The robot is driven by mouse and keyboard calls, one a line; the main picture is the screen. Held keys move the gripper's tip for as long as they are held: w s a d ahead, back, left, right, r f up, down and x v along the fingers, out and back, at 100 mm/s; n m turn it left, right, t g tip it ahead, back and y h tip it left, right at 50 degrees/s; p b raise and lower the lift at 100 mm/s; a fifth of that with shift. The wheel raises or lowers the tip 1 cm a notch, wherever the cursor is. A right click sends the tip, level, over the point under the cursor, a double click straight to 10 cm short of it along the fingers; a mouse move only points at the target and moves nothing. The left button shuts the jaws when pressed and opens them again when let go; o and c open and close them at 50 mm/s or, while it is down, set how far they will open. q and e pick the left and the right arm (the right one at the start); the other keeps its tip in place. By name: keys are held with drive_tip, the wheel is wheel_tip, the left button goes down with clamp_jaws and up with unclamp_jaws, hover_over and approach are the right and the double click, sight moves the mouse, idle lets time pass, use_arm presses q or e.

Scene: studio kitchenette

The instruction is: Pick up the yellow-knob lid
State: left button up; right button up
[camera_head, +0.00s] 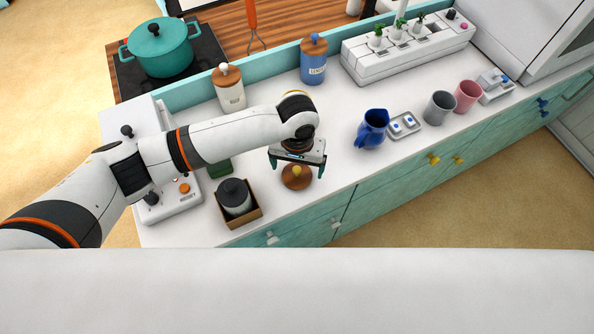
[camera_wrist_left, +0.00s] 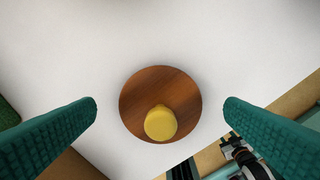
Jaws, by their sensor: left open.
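The yellow-knob lid (camera_head: 296,182) is a round brown wooden disc with a yellow knob on top. It lies on the white counter near the front edge. In the left wrist view the lid (camera_wrist_left: 160,88) sits between the two green finger pads, with its yellow knob nearer the bottom of the picture. My left gripper (camera_head: 297,167) is open above the lid, with a finger on each side and clear gaps to it. It also shows in the left wrist view (camera_wrist_left: 160,112). My right gripper is not in view.
A dark-lidded jar (camera_head: 234,194) stands in a brown box (camera_head: 258,214) left of the lid. A blue pitcher (camera_head: 372,128) and a small tray (camera_head: 408,133) stand to the right. Canisters with wooden lids (camera_head: 230,88) (camera_head: 314,62) stand behind. The counter right of the lid is clear.

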use_arm(q)
drive_tip(key=shift+f, duration=1)
drive_tip(key=shift+c, duration=0.2)
drive_tip(key=c, duration=1)
